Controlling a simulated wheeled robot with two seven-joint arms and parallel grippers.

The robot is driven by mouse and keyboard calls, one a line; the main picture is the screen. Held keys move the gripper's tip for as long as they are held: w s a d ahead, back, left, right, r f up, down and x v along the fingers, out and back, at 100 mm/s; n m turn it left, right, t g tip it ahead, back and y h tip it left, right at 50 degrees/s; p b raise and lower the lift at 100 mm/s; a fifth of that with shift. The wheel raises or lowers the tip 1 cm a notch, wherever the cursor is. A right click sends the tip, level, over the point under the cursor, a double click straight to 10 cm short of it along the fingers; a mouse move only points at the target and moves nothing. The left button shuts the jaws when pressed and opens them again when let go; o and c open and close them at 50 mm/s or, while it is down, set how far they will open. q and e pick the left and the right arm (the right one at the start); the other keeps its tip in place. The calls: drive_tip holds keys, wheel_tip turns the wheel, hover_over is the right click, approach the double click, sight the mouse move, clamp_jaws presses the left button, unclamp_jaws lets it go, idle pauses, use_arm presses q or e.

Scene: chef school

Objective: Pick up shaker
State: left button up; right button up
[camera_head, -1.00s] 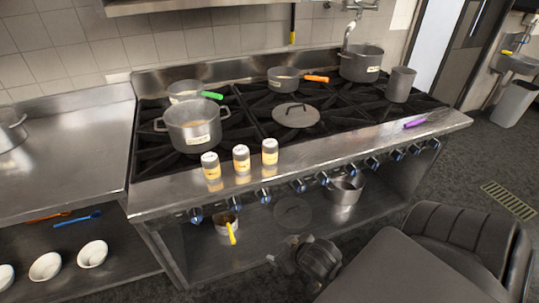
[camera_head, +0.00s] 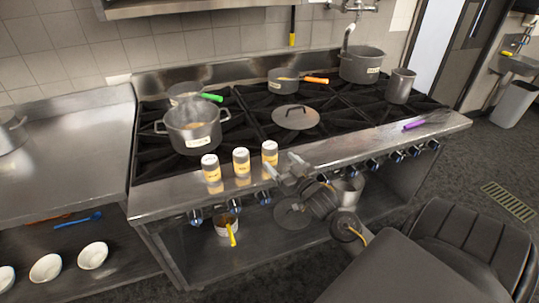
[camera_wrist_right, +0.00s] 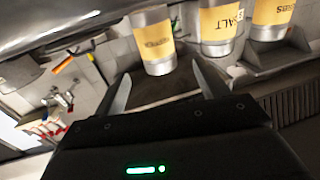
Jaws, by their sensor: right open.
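My right gripper (camera_head: 283,165) is open and empty, just in front of and beside the right shaker. In the right wrist view, one shaker (camera_wrist_right: 153,42) lies ahead between the spread fingers (camera_wrist_right: 163,90), apart from them. A shaker marked SALT (camera_wrist_right: 221,30) and a third shaker (camera_wrist_right: 272,16) are to its right. My left gripper is not in view.
A large pot (camera_head: 193,130) stands behind the shakers. A pot lid (camera_head: 295,117) lies on the burners, and a purple-handled utensil (camera_head: 414,124) lies on the ledge farther right. Blue-ringed knobs (camera_head: 266,196) line the stove front. The steel counter (camera_head: 75,145) at left is mostly clear.

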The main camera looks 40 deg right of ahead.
sight(274, 154)
drive_tip(key=w, duration=0.3)
drive_tip(key=shift+d, duration=0.2)
drive_tip(key=shift+r+p, duration=0.1)
drive_tip(key=shift+p, duration=0.2)
drive_tip(key=w, duration=0.1)
drive_tip(key=w+p, duration=0.1)
drive_tip(key=w, duration=0.1)
drive_tip(key=w+p, duration=0.1)
drive_tip(key=w, duration=0.1)
drive_tip(key=shift+d, duration=0.4)
drive_tip(key=shift+s, duration=0.1)
drive_tip(key=shift+c, duration=0.4)
drive_tip(key=c, duration=1.1)
drive_tip(key=shift+r, duration=0.15)
